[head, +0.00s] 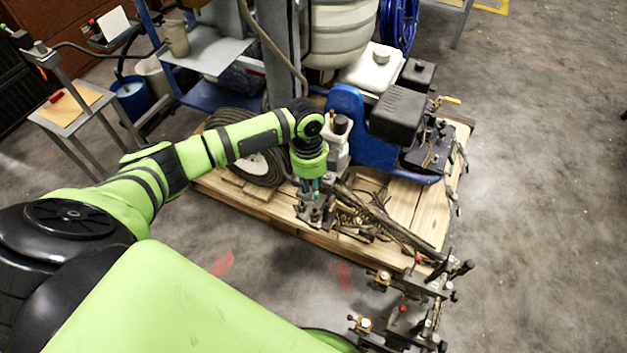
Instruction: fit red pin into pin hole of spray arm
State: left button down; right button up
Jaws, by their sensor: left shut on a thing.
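The spray arm appears to be the dark metal assembly (436,288) with brass fittings at the lower right, well apart from the gripper. Small red knobs or pin heads show on it, one at its upper part (418,259) and one lower down (403,308). I cannot tell which is the red pin, and no pin hole is discernible. My right gripper is out of view.
A small table (75,105) with a red item (56,96) stands at the left. The floor at right (545,200) is clear.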

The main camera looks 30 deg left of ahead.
pick_arm(q)
jog(key=shift+w+a+f+m, duration=0.25)
jog(key=shift+w+m, duration=0.25)
jog(key=shift+m, duration=0.6)
notch_tip(320, 180, down, 6)
jog(key=b, duration=0.6)
jog(key=shift+r, duration=0.2)
jog(key=shift+p, duration=0.6)
jog(key=shift+f+b, duration=1.8)
jog(key=shift+f, duration=1.25)
dwell(1.6)
jog(key=c, duration=1)
grip_release()
jog(key=o, duration=0.3)
